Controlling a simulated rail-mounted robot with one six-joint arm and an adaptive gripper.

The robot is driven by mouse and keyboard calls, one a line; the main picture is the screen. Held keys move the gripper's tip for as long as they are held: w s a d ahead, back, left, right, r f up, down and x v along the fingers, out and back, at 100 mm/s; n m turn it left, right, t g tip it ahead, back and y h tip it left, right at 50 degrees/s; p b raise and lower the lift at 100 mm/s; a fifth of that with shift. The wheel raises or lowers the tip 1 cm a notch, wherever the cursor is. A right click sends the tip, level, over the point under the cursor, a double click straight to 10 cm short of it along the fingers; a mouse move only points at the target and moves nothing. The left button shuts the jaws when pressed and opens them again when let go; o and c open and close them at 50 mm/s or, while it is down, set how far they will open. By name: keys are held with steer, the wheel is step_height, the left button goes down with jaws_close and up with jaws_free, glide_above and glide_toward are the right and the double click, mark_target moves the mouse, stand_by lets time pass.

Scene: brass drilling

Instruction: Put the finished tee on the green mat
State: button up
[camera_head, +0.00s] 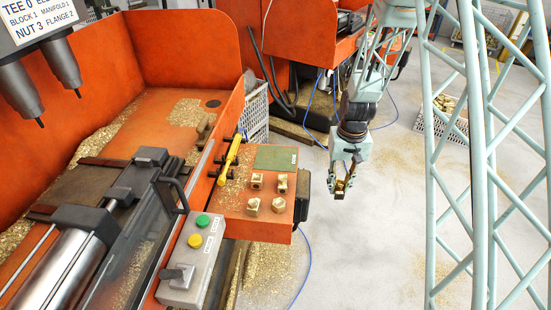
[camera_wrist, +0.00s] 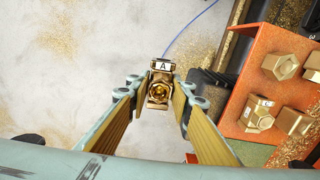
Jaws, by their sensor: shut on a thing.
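A brass tee (camera_wrist: 159,92) with a white label marked "A" is held between the fingers of my gripper (camera_wrist: 158,100) in the wrist view. In the head view my gripper (camera_head: 345,186) hangs to the right of the orange side table, over the grey floor, with a bit of brass showing between its fingers. The green mat (camera_head: 272,157) lies bare on the far part of the side table, with a small label at its right end. Part of the mat (camera_wrist: 252,153) also shows at the lower right of the wrist view. The tee is apart from the mat.
Several brass blocks (camera_head: 281,184) stand on the side table (camera_head: 236,203) in front of the mat. A yellow-handled tool (camera_head: 230,157) lies left of the mat. A control box (camera_head: 195,257) stands nearer. A crate of brass parts (camera_head: 436,124) sits on the floor at right.

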steer(key=w+a+r, duration=0.3)
steer(key=w+a, duration=1)
steer(key=w, duration=0.2)
step_height(320, 180, up, 5)
steer(key=m+b, duration=0.1)
glide_above(269, 157)
steer(key=shift+w+d, duration=0.1)
steer(key=shift+f, duration=0.15)
steer(key=shift+f+b, duration=0.6)
steer(key=shift+f, duration=2.4)
steer(key=shift+f, duration=0.15)
steer(key=shift+f+b, duration=0.3)
steer(key=shift+f, duration=1.45)
steer(key=shift+f, duration=0.1)
